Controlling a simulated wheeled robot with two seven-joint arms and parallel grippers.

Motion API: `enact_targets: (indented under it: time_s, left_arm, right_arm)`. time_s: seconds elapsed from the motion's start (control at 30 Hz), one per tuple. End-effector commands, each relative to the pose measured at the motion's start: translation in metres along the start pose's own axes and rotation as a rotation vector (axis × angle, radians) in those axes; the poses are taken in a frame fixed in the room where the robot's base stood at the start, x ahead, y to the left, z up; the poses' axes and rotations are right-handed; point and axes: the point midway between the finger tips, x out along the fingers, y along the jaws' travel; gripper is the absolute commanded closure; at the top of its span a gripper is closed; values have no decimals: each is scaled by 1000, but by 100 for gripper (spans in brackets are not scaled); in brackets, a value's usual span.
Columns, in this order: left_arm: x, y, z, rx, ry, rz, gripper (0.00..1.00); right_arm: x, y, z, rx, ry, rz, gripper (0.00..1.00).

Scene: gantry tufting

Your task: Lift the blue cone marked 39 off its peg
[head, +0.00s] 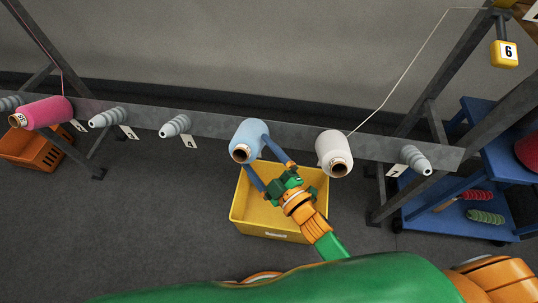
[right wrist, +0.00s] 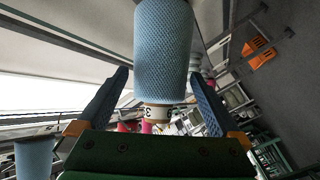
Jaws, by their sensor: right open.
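The blue cone (head: 247,136) sits on the rail in the head view, its open end facing me. In the right wrist view the blue cone (right wrist: 163,45) fills the upper middle, and its pale end band shows a partly visible number starting with 3. My right gripper (head: 256,152) is open at the near end of the cone, one finger on each side. In the right wrist view the fingers (right wrist: 160,78) flank the cone with gaps visible. The peg inside the cone is hidden. My left gripper is not in view.
A white cone (head: 333,151) with a thread sits right of the blue one. Empty grey pegs (head: 175,125) and a pink cone (head: 45,112) are to the left. A yellow crate (head: 245,205) stands below; a blue cart (head: 460,205) stands at right.

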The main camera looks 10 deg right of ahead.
Motion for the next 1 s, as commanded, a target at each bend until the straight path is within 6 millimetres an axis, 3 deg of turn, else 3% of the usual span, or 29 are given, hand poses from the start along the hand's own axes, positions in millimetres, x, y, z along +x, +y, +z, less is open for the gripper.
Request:
enact_targets:
  time_s: [0.1, 0.3, 0.6, 0.87, 0.9, 1.0]
  left_arm:
    - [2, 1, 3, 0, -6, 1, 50]
    - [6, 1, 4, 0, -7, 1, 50]
    - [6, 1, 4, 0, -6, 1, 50]
    - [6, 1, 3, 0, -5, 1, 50]
    - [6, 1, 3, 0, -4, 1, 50]
    - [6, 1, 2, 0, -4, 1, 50]
  right_arm:
    - [25, 0, 0, 2, 2, 2, 0]
    - [53, 0, 1, 4, -1, 0, 0]
    - [57, 0, 1, 4, -3, -2, 3]
    - [56, -1, 1, 4, -4, -2, 73]
    - [56, -1, 1, 4, -4, -2, 12]
    - [56, -1, 1, 4, -4, -3, 39]
